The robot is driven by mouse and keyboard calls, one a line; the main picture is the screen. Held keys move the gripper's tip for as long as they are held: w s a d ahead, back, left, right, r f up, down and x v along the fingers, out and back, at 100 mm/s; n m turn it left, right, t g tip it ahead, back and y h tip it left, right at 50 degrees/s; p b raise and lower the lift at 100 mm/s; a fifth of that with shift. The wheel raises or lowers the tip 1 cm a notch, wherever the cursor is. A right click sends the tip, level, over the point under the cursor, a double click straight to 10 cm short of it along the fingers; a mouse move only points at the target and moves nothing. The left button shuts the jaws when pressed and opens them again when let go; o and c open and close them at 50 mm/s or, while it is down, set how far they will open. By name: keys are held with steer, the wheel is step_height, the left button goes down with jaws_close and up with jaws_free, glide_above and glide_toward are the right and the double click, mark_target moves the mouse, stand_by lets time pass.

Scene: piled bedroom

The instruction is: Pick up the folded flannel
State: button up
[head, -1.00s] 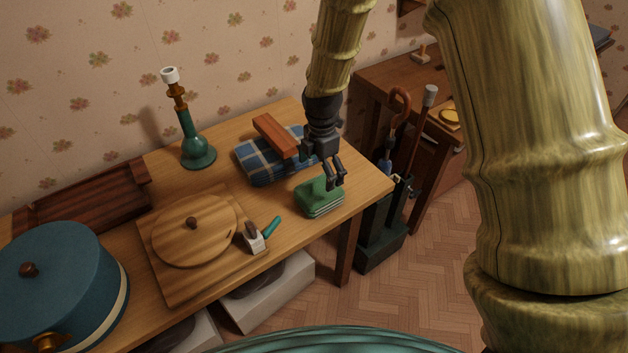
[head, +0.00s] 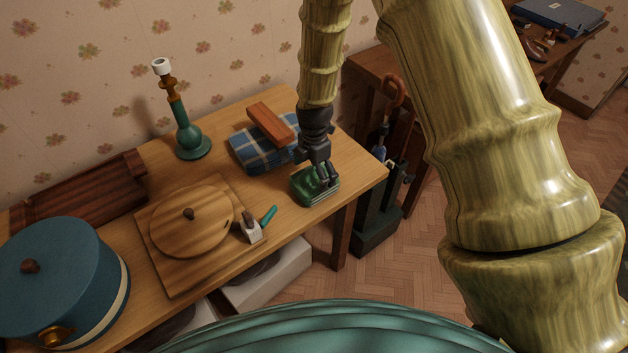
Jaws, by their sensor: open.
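The folded flannel (head: 312,201), a small green stack of folded cloth, lies near the right front corner of the wooden table (head: 290,229). My gripper (head: 327,186) is open and points down at it. Its fingertips are over the right part of the flannel and cover some of its top. I cannot tell whether they touch the cloth.
Behind my gripper lies a blue checked folded cloth (head: 246,155) with a reddish-brown block (head: 270,122) on it. A green bottle-shaped lamp base (head: 190,138), a round-lidded wooden board (head: 172,275), a teal-handled tool (head: 252,228) and a blue pot (head: 50,258) stand leftward. An umbrella stand (head: 375,225) is right.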

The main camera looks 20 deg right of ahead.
mark_target(314, 177)
steer(key=shift+f+p, duration=0.8)
steer(key=shift+f, duration=1.25)
steer(key=shift+w, duration=0.1)
steer(key=c, duration=1)
steer(key=shift+o, duration=0.2)
steer(key=shift+r, duration=0.2)
